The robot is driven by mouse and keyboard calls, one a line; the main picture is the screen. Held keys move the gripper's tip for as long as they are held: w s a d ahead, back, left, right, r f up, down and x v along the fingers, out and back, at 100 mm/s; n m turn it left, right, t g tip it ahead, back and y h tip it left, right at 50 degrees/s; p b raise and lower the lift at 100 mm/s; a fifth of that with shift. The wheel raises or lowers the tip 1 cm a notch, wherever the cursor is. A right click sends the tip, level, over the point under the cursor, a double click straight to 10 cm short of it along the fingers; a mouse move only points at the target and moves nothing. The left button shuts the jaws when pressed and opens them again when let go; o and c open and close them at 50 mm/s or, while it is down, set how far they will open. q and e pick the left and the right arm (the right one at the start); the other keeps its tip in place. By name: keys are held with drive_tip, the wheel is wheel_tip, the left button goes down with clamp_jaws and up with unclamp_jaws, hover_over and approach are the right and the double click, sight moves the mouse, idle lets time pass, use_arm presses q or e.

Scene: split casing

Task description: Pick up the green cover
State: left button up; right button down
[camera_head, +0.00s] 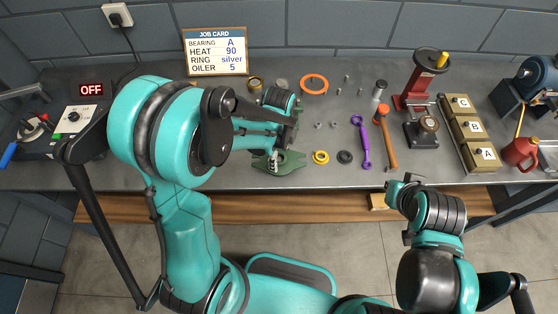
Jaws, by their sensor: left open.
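The green cover (291,160) is a dark green, flat, lobed part lying on the grey workbench (215,177) near its front edge. My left gripper (272,161) is open and points down at the cover's left part, hiding some of it. I cannot tell whether the fingertips touch the cover. My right gripper (399,186) is in front of the bench edge, to the right and away from the cover. Its jaws are too small to read.
An orange ring (314,84) lies behind. A red press (417,85) and lettered boxes (468,131) stand right.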

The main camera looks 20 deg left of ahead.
use_arm(q)
drive_tip(key=shift+c, duration=0.3)
clamp_jaws()
drive_tip(key=shift+r, duration=0.1)
